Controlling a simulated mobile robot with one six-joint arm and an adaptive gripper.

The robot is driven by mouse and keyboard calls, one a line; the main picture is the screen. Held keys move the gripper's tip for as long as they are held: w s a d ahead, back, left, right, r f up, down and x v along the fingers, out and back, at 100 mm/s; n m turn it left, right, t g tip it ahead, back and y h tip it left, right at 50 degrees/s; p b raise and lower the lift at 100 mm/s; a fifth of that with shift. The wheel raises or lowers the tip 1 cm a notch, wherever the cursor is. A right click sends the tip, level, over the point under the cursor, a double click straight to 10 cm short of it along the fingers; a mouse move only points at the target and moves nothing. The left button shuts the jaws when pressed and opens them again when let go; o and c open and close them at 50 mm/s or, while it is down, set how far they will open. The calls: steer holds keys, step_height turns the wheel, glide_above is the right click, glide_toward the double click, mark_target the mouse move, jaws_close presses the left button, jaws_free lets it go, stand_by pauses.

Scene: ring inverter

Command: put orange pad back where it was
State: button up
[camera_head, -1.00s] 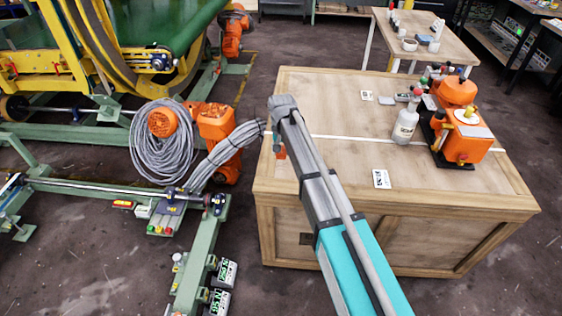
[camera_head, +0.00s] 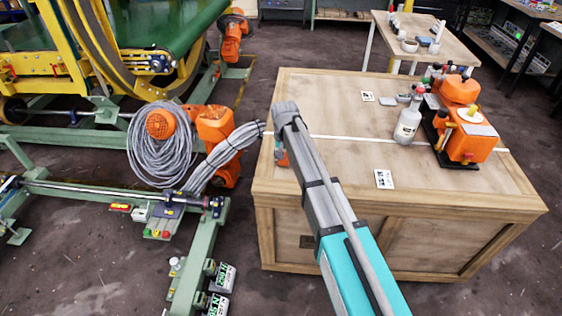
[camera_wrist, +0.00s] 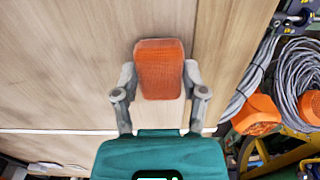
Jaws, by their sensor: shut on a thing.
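The orange pad (camera_wrist: 160,69) is a small block with rounded corners, held between the two fingers of my gripper (camera_wrist: 160,84) in the wrist view. One finger presses on each side of it. Behind it is the pale wooden top of the crate (camera_wrist: 60,70). I cannot tell whether the pad touches the wood or hangs above it. In the head view my gripper (camera_head: 281,150) is over the crate's left edge, mostly hidden by my arm, and only a bit of orange shows there.
An orange machine (camera_head: 466,135) and a white bottle (camera_head: 407,122) stand on the crate's right side. A white card (camera_head: 384,179) lies near its front. Coiled grey cable (camera_head: 160,150) and green machine frames are to the left. The crate top's middle is clear.

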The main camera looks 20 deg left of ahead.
steer(key=shift+f, duration=0.25)
steer(key=o, duration=1)
steer(key=shift+r, duration=0.15)
step_height(320, 180, up, 12)
steer(key=p, duration=1.2)
stand_by(0.7)
